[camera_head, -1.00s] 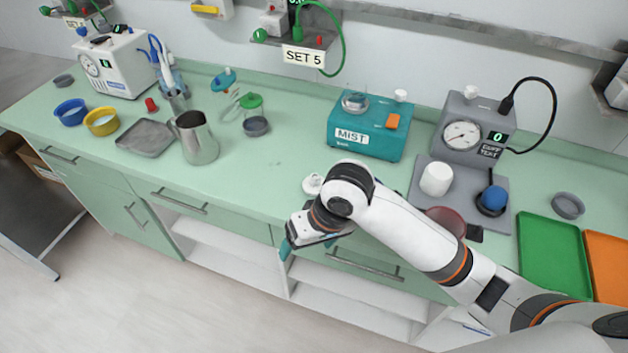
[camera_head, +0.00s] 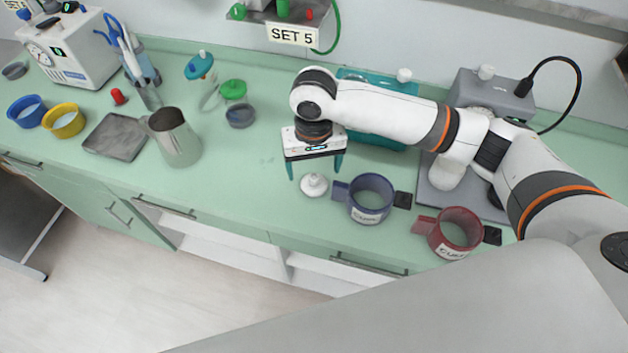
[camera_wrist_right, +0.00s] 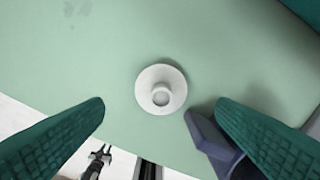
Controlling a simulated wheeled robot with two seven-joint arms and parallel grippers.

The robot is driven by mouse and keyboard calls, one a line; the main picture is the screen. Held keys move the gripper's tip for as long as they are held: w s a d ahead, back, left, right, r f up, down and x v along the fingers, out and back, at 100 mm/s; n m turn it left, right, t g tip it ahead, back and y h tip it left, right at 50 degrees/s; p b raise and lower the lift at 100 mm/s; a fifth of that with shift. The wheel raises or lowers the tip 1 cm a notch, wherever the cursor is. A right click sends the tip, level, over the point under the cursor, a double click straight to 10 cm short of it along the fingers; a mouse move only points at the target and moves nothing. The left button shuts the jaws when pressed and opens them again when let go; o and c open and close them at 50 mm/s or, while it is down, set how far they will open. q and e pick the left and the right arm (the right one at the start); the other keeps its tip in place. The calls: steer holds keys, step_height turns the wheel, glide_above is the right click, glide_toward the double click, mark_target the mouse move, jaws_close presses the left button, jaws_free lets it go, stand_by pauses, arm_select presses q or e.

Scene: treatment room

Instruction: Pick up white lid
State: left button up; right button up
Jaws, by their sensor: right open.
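The white lid (camera_head: 314,185) is a small round disc with a raised knob, lying on the green counter (camera_head: 262,190) near its front edge. My right gripper (camera_head: 315,172) is open and empty above the counter, just behind the lid in the head view. In the right wrist view the lid (camera_wrist_right: 161,89) lies knob up, ahead of and between my two teal fingers, and touches neither. My left gripper is not in view; a large grey part at the bottom of the head view hides some of the floor and cabinet.
A blue cuff ring (camera_head: 370,198) lies close to the right of the lid, with a red cuff ring (camera_head: 455,232) further right. The teal MIST box (camera_head: 350,76) is partly behind my arm. A metal jug (camera_head: 175,137) stands to the left. Counter between jug and lid is clear.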

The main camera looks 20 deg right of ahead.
mark_target(314, 177)
steer(key=shift+w+d+f+p, duration=0.15)
steer(key=shift+f+p, duration=0.15)
steer(key=shift+f, duration=0.65)
step_height(314, 177, down, 2)
steer(key=shift+f, duration=0.75)
steer(key=c, duration=0.9)
steer(key=shift+c, duration=0.7)
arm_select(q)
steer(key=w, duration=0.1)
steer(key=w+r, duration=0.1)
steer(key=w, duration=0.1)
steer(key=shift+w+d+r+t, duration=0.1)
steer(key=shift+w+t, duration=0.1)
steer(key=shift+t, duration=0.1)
